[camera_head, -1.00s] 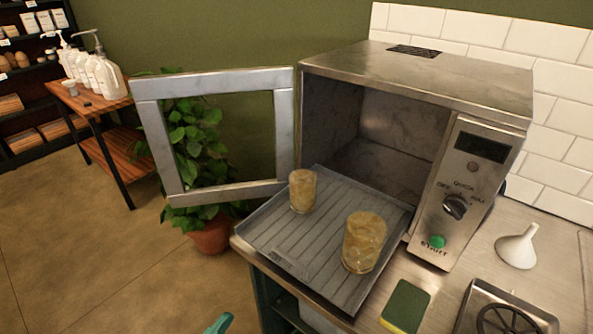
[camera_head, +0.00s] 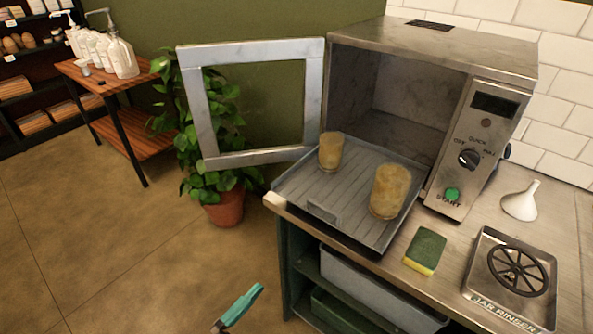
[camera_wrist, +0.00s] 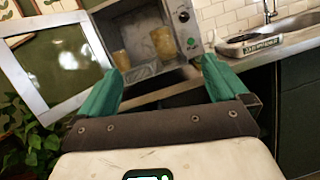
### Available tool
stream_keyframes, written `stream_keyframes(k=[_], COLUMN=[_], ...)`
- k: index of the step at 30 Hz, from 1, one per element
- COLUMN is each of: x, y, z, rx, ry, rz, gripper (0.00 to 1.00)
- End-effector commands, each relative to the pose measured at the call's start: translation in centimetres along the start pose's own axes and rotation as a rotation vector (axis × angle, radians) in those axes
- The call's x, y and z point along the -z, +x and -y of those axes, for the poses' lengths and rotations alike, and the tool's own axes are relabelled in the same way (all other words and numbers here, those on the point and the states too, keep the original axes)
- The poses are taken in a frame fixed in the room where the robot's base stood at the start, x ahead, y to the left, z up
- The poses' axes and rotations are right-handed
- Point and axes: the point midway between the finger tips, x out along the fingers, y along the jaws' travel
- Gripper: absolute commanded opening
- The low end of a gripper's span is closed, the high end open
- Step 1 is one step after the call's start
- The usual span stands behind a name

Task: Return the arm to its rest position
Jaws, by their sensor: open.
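My gripper (camera_wrist: 160,88) is open and empty, with its two teal fingers spread apart in the wrist view. In the head view only one teal finger (camera_head: 238,305) shows at the bottom edge, low in front of the counter and apart from everything. The rest of my arm is out of the head view. Two glasses with amber-brown contents, a smaller one (camera_head: 331,152) and a larger one (camera_head: 389,190), stand upright on the grey ribbed tray (camera_head: 300,190) of the metal oven (camera_head: 430,60). The oven's framed door (camera_head: 250,157) is swung open to the left.
A potted plant (camera_head: 224,208) stands on the floor below the door. A wooden side table (camera_head: 110,77) with pump bottles stands at far left. The floor (camera_head: 120,240) between is clear.

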Motion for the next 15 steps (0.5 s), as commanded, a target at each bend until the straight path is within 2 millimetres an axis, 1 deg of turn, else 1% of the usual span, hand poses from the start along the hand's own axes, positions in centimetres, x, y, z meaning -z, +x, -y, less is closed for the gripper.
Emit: stream_keyframes(k=[5, 8, 11, 14, 15], x=[2.2, 3.9, 5.8, 8.3, 9.5], y=[2.8, 4.7, 6.8, 9.1, 10.1], z=[2.1, 3.9, 6.3, 9.7, 11.5], rx=[0.072, 0.133, 0.215, 0.332, 0.395], ry=[0.048, 0.092, 0.151, 0.236, 0.284], rz=[-0.087, -0.152, -0.23, -0.322, -0.365], gripper=[1.0, 1.0, 1.0, 1.0, 1.0])
